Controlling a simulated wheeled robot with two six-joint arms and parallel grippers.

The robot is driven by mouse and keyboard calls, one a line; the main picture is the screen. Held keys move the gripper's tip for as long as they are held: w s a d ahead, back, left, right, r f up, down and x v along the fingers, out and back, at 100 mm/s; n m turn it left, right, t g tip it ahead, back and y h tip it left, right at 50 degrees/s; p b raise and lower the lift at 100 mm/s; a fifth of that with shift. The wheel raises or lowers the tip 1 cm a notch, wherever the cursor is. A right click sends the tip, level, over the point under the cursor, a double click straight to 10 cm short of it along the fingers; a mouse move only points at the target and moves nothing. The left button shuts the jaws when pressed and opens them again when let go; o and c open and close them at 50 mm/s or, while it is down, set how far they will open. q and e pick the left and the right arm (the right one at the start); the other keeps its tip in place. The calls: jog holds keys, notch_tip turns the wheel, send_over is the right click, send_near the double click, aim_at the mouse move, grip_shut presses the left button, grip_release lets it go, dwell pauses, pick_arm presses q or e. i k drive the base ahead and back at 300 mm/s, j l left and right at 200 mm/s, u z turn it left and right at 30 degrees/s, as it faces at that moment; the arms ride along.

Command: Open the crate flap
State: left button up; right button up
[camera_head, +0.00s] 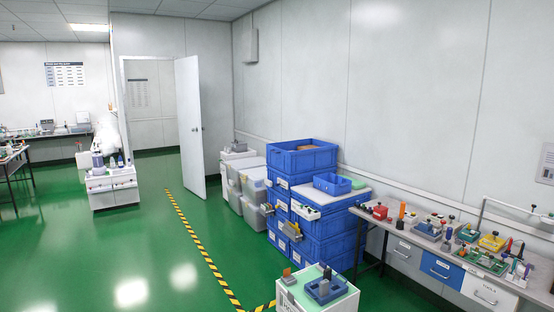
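A stack of blue crates (322,238) stands against the right wall, with an open-topped blue crate (302,158) on top at the back left. Small openings or bins show on the left-facing side of the stack. A grey piece (291,231) and a white piece (306,211) stick out there with small items by them. I cannot tell which piece is the crate flap, or whether it is open. Neither of my grippers is in view.
A white cabinet (341,300) with a blue tray on top stands in front of the stack. A workbench (398,234) with testers is at right. Grey bins (252,183) stand behind the stack. Green floor (150,255) is clear at left, beside yellow-black tape (203,244); a door (190,125) stands open.

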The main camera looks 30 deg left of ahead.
aim_at(278, 156)
jog(key=i+j+u, duration=0.7)
jog(key=u, duration=0.15)
jog(key=i+j+u, duration=0.15)
jog(key=i+u, duration=0.65)
jog(key=i+l+u, duration=0.1)
jog(key=i+u, duration=0.15)
jog(key=i, duration=1.55)
jog(key=i+z, duration=0.4)
jog(key=i, duration=0.25)
jog(key=i+j+z, duration=0.25)
jog(key=i+z, duration=0.15)
jog(key=i, duration=0.25)
jog(key=i+l+z, duration=0.1)
jog(key=i+z, duration=0.15)
jog(key=z, duration=0.15)
jog(key=i+z, duration=0.5)
jog(key=z, duration=0.25)
jog(key=i+j+z, duration=0.15)
jog(key=z, duration=0.25)
jog(key=i+j+z, duration=0.2)
jog(key=i+z, duration=0.2)
jog(key=i, duration=0.15)
